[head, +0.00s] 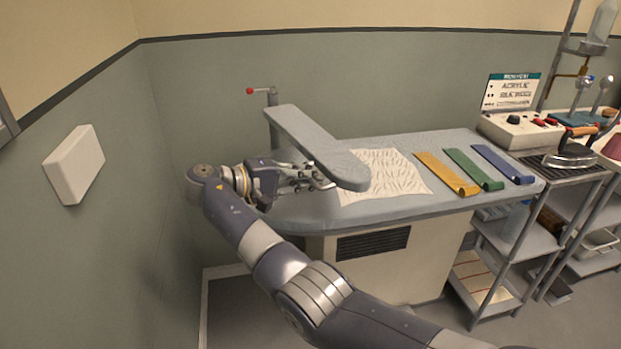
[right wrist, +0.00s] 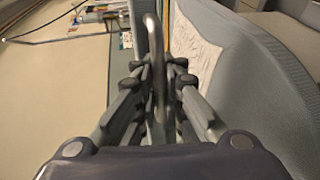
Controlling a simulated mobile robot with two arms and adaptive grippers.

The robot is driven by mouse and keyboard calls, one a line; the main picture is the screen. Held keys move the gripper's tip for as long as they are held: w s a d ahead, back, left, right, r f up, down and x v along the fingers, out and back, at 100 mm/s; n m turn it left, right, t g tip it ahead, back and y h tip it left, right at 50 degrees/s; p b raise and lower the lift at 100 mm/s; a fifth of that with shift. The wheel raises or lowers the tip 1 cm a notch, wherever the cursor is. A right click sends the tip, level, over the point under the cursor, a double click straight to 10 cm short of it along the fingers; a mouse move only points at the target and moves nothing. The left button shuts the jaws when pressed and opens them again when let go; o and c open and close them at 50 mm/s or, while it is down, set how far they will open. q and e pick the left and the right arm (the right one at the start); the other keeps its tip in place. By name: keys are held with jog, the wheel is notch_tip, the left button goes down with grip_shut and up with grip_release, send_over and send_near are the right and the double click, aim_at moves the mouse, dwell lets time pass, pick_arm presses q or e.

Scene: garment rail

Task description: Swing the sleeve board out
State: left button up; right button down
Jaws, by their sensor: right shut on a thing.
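The sleeve board (head: 318,148) is a narrow grey padded board on a post at the back left of the ironing table (head: 285,212). It lies above the table's left part, its rounded end toward the front right. My right gripper (head: 322,180) is beside the board's left edge, just under its top level. In the right wrist view the gripper (right wrist: 158,78) is shut on a thin bent metal handle (right wrist: 157,50). The board's edge shows in that view (right wrist: 140,32). In the head view the handle is hidden by the fingers. My left gripper is in neither view.
An iron (head: 570,150) stands on the shelf unit at right. A wall box (head: 75,165) is at left. Bare floor lies in front.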

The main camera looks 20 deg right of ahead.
jog(key=shift+r, duration=0.1)
jog(key=c, duration=1.7)
grip_release()
